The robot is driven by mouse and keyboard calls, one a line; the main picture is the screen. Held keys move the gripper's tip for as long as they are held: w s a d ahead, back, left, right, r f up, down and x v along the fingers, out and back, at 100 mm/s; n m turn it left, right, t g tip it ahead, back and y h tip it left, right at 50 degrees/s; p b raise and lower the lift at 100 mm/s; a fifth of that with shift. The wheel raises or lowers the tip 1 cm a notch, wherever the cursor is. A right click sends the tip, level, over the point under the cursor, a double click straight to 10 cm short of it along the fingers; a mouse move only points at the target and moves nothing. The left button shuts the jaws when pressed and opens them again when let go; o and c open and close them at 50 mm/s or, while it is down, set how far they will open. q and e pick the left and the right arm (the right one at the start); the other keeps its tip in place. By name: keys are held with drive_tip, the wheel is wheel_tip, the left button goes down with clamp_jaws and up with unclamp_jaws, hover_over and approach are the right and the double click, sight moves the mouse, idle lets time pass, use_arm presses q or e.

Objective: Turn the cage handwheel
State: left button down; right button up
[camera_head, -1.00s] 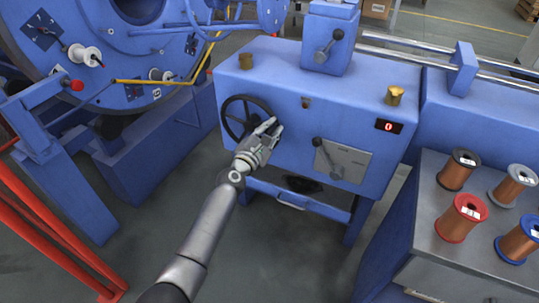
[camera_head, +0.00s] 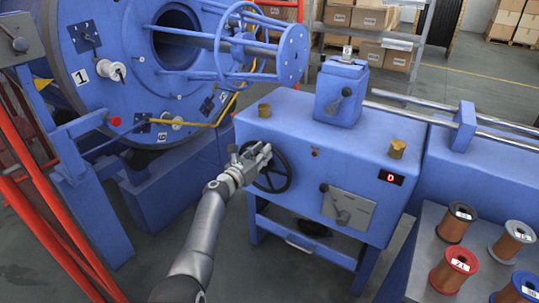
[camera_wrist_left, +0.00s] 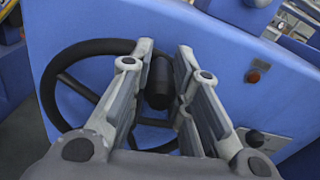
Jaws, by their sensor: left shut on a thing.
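The cage handwheel (camera_head: 286,181) is a dark, spoked wheel on the front of the blue gearbox housing, at its left. It also shows in the left wrist view (camera_wrist_left: 50,88). My left gripper (camera_head: 264,152) is at the upper left of the wheel and hides part of its rim. In the left wrist view, the gripper's grey fingers (camera_wrist_left: 160,78) are on both sides of the wheel's black handle (camera_wrist_left: 160,88), shut on it. The blue cage (camera_head: 135,50) with its spools stands at the left. My right gripper is not in view.
Copper wire spools (camera_head: 453,268) stand on a bench at the right. Red rails (camera_head: 50,245) run at the left.

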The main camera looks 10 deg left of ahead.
use_arm(q)
drive_tip(key=shift+w+a+r+n+p, duration=0.2)
drive_tip(key=shift+a+n, duration=0.35)
drive_tip(key=shift+w+a+r+n+p, duration=0.15)
drive_tip(key=shift+w+a+n, duration=0.05)
drive_tip(key=shift+a+n, duration=0.35)
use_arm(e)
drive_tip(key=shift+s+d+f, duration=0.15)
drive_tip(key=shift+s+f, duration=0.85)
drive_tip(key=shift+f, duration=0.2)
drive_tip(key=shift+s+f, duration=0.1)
use_arm(q)
drive_tip(key=c, duration=1.3)
unclamp_jaws()
drive_tip(key=shift+f, duration=0.15)
drive_tip(key=shift+s+f, duration=0.1)
drive_tip(key=v, duration=1.1)
drive_tip(key=shift+s, duration=0.4)
drive_tip(key=shift+a, duration=0.1)
